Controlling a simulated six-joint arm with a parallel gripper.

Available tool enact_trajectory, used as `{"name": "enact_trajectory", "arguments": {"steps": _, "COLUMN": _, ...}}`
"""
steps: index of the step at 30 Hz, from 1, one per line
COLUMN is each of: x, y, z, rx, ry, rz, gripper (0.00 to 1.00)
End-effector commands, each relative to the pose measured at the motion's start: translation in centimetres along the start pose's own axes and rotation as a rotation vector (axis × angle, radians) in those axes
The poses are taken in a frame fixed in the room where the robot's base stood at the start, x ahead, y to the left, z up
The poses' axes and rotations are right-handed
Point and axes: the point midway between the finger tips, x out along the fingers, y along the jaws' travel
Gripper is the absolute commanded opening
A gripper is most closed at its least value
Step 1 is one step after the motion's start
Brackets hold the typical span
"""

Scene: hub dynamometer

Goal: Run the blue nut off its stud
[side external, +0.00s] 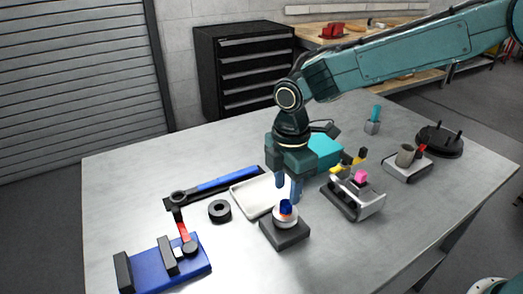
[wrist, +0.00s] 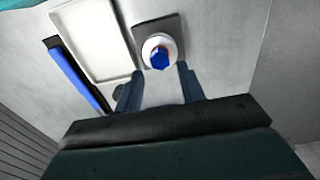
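The blue nut (side external: 286,207) sits on a white round hub on a dark square base (side external: 285,236), with a bit of orange showing beside it. The stud itself is hidden. In the wrist view the blue nut (wrist: 160,59) shows on the white hub (wrist: 150,47), just beyond my fingertips. My gripper (side external: 288,192) points down just above the nut. Its two blue-grey fingers are apart, with nothing between them in the wrist view (wrist: 160,75). Whether a finger touches the nut I cannot tell.
A white tray (side external: 236,196) lies close behind the base. A blue-handled wrench (side external: 215,186) and black ring (side external: 220,211) are left of it. A blue fixture (side external: 165,265) with a red lever stands front left. A grey fixture with a pink knob (side external: 360,176) stands close right.

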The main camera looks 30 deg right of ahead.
Motion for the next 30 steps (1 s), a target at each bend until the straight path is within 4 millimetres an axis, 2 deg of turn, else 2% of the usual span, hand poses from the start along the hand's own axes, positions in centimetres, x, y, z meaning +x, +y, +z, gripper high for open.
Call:
{"name": "enact_trajectory", "arguments": {"steps": 3, "x": 1.3, "y": -0.1, "z": 0.0, "rx": 0.000, "ry": -0.002, "rz": -0.004, "gripper": 0.39}}
{"name": "enact_trajectory", "arguments": {"steps": 12, "x": 3.6, "y": -0.1, "z": 0.0, "rx": 0.000, "ry": -0.001, "rz": -0.002, "gripper": 0.39}}
{"name": "enact_trajectory", "arguments": {"steps": 27, "x": 4.3, "y": 0.0, "z": 0.0, "rx": 0.000, "ry": 0.000, "rz": 0.000, "gripper": 0.39}}
{"name": "enact_trajectory", "arguments": {"steps": 30, "x": 4.3, "y": 0.0, "z": 0.0, "rx": 0.000, "ry": 0.000, "rz": 0.000, "gripper": 0.19}}
